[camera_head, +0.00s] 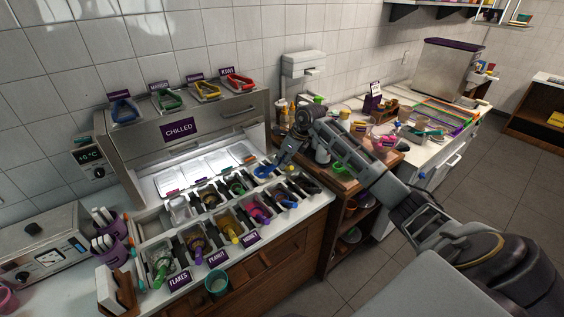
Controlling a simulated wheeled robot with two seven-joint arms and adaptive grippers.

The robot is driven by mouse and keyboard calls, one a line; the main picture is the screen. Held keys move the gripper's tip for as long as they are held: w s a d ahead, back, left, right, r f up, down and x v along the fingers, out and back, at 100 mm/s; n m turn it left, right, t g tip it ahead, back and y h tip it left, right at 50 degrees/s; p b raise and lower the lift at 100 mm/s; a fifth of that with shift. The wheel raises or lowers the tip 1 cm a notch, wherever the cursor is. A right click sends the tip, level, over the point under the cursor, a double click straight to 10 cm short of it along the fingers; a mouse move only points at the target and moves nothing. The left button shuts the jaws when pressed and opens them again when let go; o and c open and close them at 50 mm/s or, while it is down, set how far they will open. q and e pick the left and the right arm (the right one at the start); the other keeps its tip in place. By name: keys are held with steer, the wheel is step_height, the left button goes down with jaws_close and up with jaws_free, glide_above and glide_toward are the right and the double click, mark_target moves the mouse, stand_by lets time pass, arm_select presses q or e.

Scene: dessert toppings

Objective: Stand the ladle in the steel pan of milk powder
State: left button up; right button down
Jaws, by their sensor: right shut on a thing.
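My right gripper (280,164) reaches in from the right, over the back right end of the topping counter. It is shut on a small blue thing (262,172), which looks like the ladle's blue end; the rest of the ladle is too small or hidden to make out. A steel pan with white contents (178,207) sits at the back left of the topping rows, apart from the gripper; I cannot read a label on it, so I cannot be sure it holds milk powder. My left gripper is not in view.
Several topping pans with coloured-handled scoops fill the counter, such as a green one (161,272) and a yellow one (232,233). The chilled cabinet (180,130) rises behind. A wooden-topped cart (345,178) is at right.

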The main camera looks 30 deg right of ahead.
steer(key=m, duration=0.1)
steer(key=m+h, duration=0.1)
steer(key=m, duration=0.1)
steer(key=shift+w+d+r, duration=0.15)
steer(key=shift+w, duration=0.1)
steer(key=shift+m+t+h, duration=0.3)
steer(key=shift+m+h, duration=0.4)
steer(key=shift+m, duration=0.6)
steer(key=shift+w+m, duration=0.1)
steer(key=shift+m, duration=0.4)
